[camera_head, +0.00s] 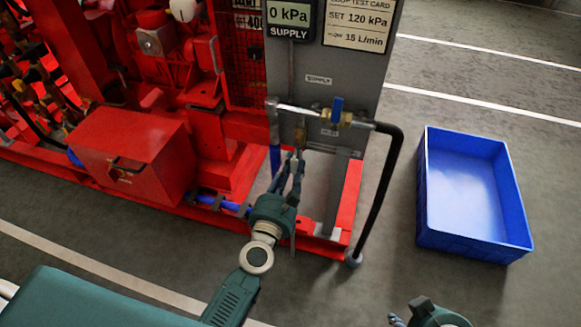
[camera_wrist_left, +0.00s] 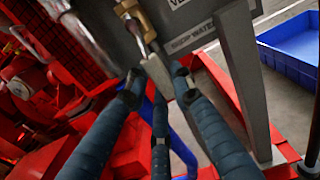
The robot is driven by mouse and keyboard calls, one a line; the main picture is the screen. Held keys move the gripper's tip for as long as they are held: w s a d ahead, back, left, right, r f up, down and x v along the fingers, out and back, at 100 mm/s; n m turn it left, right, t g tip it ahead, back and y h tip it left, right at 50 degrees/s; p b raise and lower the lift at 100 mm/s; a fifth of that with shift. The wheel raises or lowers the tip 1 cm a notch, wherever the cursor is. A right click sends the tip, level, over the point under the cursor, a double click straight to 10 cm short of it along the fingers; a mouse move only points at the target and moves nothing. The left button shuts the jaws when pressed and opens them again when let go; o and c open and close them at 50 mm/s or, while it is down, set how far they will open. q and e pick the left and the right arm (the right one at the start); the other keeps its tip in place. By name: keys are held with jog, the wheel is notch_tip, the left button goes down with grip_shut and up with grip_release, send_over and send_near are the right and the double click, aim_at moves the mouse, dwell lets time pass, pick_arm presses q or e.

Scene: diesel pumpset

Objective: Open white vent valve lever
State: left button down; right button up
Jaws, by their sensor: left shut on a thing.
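The white vent valve lever (camera_wrist_left: 157,72) shows in the left wrist view as a pale flat bar below a brass valve body (camera_wrist_left: 130,9). The brass body also shows in the head view (camera_head: 300,131), low on the front of the grey panel. My left gripper (camera_head: 297,163) reaches up from below to this valve. In the left wrist view its dark fingers (camera_wrist_left: 158,82) close around the pale lever from both sides. The fingers hide part of the lever. My right gripper (camera_head: 437,314) is only partly in view at the bottom edge, apart from the valve.
A blue-handled valve (camera_head: 337,111) on a pipe sits just above and right, with a black hose (camera_head: 389,190) hanging to the floor. The grey panel (camera_head: 366,78) stands behind. A red frame (camera_head: 335,235) runs below. A blue crate (camera_head: 427,246) stands on the floor at right.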

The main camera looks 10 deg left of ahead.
pick_arm(q)
jog(key=shift+d+f, duration=0.1)
jog(key=c, duration=1.4)
grip_release()
jog(key=shift+c, duration=0.2)
jog(key=shift+s, duration=0.1)
jog(key=s, duration=1.2)
jog(key=shift+a, duration=0.25)
